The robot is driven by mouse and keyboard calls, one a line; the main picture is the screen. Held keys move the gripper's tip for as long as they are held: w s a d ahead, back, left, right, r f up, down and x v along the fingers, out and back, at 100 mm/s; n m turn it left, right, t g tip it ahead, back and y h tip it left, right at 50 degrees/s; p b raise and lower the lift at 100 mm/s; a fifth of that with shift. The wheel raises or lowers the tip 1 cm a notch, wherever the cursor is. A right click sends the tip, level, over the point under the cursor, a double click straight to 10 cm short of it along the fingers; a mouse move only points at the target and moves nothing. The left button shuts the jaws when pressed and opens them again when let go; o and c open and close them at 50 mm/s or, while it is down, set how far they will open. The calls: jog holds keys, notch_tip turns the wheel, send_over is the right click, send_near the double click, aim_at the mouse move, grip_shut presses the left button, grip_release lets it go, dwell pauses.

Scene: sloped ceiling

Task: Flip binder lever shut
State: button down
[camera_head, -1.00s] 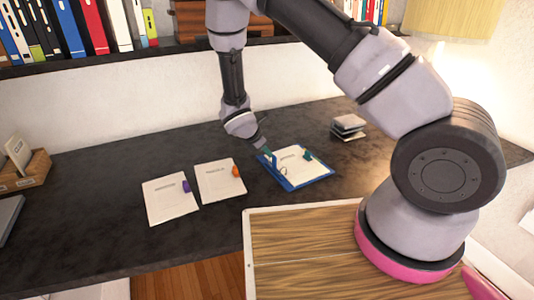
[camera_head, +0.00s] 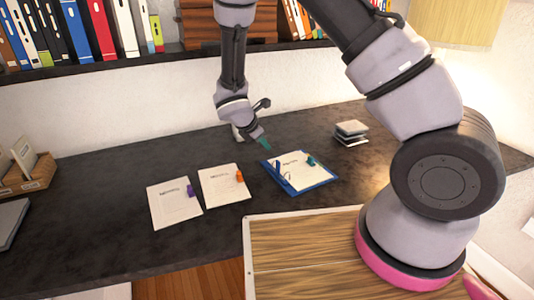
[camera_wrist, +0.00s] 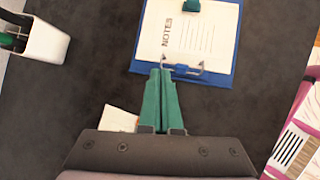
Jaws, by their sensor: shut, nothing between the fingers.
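The blue binder (camera_head: 325,183) lies open-faced on the dark desk, holding a white page headed "NOTES" (camera_wrist: 190,35) with a green clip (camera_wrist: 191,5). Its metal ring and lever mechanism (camera_wrist: 184,69) sits along the binder's near edge in the wrist view; whether the lever is fully down cannot be told. My gripper (camera_head: 264,142) is above the desk just beyond the binder's far left corner in the head view. Its green fingers (camera_wrist: 160,74) are shut together and empty, with the tips seen just beside the mechanism in the wrist view.
Two white paper sheets with a purple clip (camera_head: 190,190) and an orange clip (camera_head: 239,176) lie left of the binder. A stack of coasters (camera_head: 351,131) stands behind right. A white cup (camera_wrist: 34,39) is in the wrist view. Desk space in front is clear.

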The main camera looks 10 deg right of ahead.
jog(key=v, duration=0.7)
jog(key=shift+d+r, duration=0.3)
jog(key=shift+r, duration=0.1)
jog(key=s+d+r+m+g+y, duration=0.1)
jog(key=s+d+r+m+y, duration=0.1)
jog(key=d+r+m, duration=0.6)
jog(key=s+d+r+m+g+y, duration=0.1)
jog(key=s+d+r+m, duration=0.3)
jog(key=r, duration=0.6)
jog(key=s+d+r+m+t+y, duration=0.2)
jog(key=s+d+r+m, duration=0.1)
jog(key=s+r+m, duration=0.3)
jog(key=s+d+r+m+t+y, duration=0.2)
jog(key=s+d+r+m, duration=0.1)
jog(key=s+r+m, duration=0.4)
jog(key=shift+d+r+m, duration=0.3)
jog(key=shift+m, duration=0.9)
jog(key=shift+s, duration=0.1)
